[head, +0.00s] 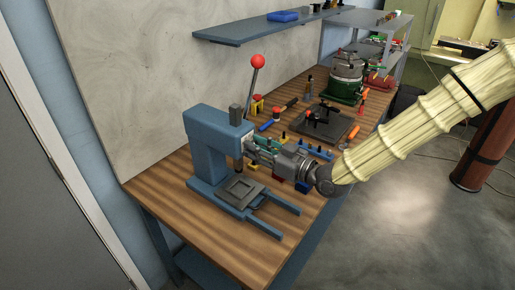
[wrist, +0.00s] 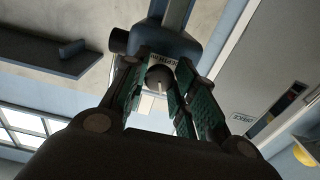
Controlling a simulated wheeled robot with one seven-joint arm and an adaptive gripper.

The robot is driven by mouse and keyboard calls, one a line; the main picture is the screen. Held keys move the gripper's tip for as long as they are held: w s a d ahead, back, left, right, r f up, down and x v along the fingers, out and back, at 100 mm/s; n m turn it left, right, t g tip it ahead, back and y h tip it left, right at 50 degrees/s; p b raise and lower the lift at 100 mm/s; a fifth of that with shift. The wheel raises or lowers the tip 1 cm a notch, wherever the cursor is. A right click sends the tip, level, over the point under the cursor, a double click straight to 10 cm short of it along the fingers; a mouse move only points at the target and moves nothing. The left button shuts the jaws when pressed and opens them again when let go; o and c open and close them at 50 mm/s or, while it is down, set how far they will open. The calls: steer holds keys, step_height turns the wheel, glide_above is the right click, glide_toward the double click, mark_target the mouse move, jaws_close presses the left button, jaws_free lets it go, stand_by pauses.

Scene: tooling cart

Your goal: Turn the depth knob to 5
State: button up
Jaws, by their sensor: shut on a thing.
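The blue press (head: 207,140) stands on the wooden bench, with a lever topped by a red ball (head: 258,61). My gripper (head: 250,150) reaches in from the right to the front of the press head. In the wrist view the dark round depth knob (wrist: 159,77) sits between the green-padded fingers of my gripper (wrist: 160,82), which are shut on it. A pale pointer line shows on the knob's face, running roughly up and down in that view. A label plate with lettering (wrist: 165,61) is partly visible behind the knob; the numbers cannot be read. The knob is hidden in the head view.
The wooden bench (head: 160,192) holds several small tools and coloured parts behind my gripper. A dark plate (head: 325,122) and a green machine (head: 345,80) stand farther back. A blue shelf (head: 262,29) hangs on the wall. The floor at right is open.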

steer(key=shift+f+b, duration=0.1)
steer(key=shift+b, duration=0.2)
steer(key=n+b, duration=0.8)
steer(key=b, duration=0.3)
steer(key=shift+b, duration=0.35)
steer(key=shift+n, duration=0.5)
steer(key=o, duration=1)
steer(key=shift+d, duration=0.1)
steer(key=shift+o, duration=0.2)
